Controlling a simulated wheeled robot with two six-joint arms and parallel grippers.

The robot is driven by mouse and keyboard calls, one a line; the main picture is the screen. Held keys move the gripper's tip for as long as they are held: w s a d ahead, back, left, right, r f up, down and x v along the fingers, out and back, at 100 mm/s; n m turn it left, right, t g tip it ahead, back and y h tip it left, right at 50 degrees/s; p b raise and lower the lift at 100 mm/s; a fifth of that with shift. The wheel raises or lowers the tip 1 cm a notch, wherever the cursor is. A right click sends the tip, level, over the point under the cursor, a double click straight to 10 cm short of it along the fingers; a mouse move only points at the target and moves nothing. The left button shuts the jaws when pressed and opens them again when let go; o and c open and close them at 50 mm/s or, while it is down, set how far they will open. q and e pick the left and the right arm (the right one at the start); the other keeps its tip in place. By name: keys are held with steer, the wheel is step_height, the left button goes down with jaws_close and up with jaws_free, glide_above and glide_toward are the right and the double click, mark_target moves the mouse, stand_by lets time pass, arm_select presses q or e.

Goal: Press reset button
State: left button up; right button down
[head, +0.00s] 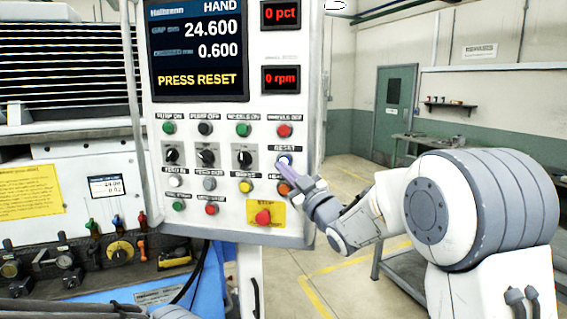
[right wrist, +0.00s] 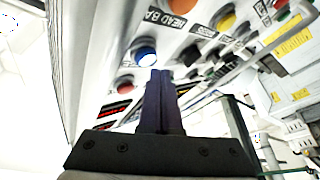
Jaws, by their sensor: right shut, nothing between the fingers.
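The reset button (head: 285,159) is a round blue button under the RESET label at the right side of the control panel. It also shows in the right wrist view (right wrist: 146,57), lit pale blue, just beyond my fingertips. My right gripper (head: 284,168) is shut and empty, its tips at the button's lower edge in the head view. The panel screen (head: 197,50) reads PRESS RESET.
Other buttons crowd close by: an orange one (head: 284,188) just below, a yellow one (head: 246,186) to the left, a red one (head: 285,130) above. A red stop button (head: 264,217) sits lower on yellow.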

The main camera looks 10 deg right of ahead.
steer(key=shift+w, duration=0.15)
steer(key=shift+w+d, duration=0.15)
steer(key=shift+w, duration=0.1)
steer(key=shift+w+d+b, duration=0.1)
steer(key=shift+w+b, duration=0.25)
steer(key=shift+w, duration=0.15)
stand_by(0.8)
steer(key=shift+s, duration=0.1)
steer(key=shift+s+a+b, duration=0.25)
steer(key=shift+s+b, duration=0.55)
